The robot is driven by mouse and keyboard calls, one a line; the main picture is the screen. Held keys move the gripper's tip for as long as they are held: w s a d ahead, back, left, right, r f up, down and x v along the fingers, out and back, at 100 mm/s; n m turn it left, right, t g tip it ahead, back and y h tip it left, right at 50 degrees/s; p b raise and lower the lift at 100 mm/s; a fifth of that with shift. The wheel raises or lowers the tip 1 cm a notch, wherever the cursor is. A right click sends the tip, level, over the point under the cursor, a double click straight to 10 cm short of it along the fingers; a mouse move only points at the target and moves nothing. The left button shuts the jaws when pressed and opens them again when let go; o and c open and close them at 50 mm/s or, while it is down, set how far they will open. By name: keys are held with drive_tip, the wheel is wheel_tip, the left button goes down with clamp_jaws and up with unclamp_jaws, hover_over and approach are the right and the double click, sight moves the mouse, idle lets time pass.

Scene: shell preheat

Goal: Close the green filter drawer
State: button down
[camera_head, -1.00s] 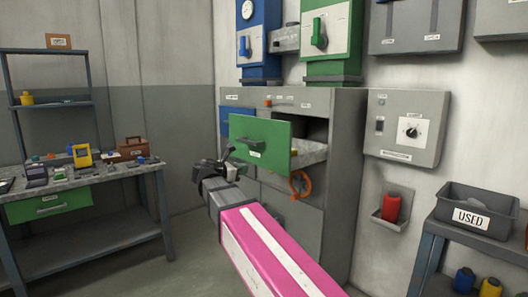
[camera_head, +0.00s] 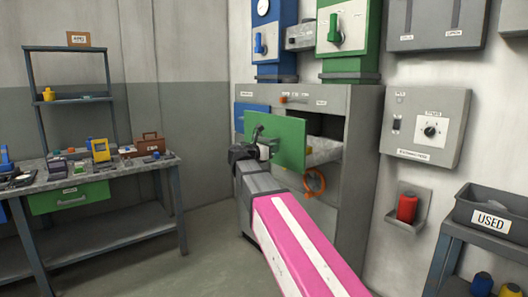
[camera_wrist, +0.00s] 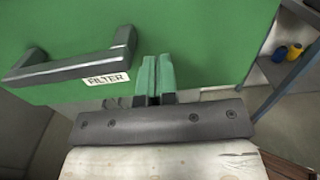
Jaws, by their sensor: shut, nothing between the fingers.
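The green filter drawer (camera_head: 288,140) stands pulled out from the grey cabinet (camera_head: 355,135). Its green front faces my arm, and the open drawer body (camera_head: 323,150) shows behind it to the right. In the wrist view the green front (camera_wrist: 210,40) fills most of the picture, with a dark bar handle (camera_wrist: 75,62) and a "FILTER" label (camera_wrist: 108,79). My gripper (camera_wrist: 154,75) is shut and empty, its green-tipped fingers close to the front, right of the handle and label. I cannot tell whether the fingertips touch it. In the head view my gripper (camera_head: 258,145) covers the handle area.
A blue drawer front (camera_head: 252,116) sits left of the green one. An orange ring (camera_head: 315,182) hangs below the open drawer. A workbench (camera_head: 100,175) with tools is at left. A bin labelled "USED" (camera_head: 490,222) stands at right. Floor (camera_head: 215,230) between bench and cabinet is clear.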

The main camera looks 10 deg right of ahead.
sight(283, 146)
drive_tip(key=shift+x, duration=1.45)
drive_tip(key=shift+w, duration=0.1)
drive_tip(key=x, duration=2.6)
drive_tip(key=shift+w+d, duration=0.2)
drive_tip(key=shift+d, duration=0.1)
drive_tip(key=shift+d+r, duration=0.1)
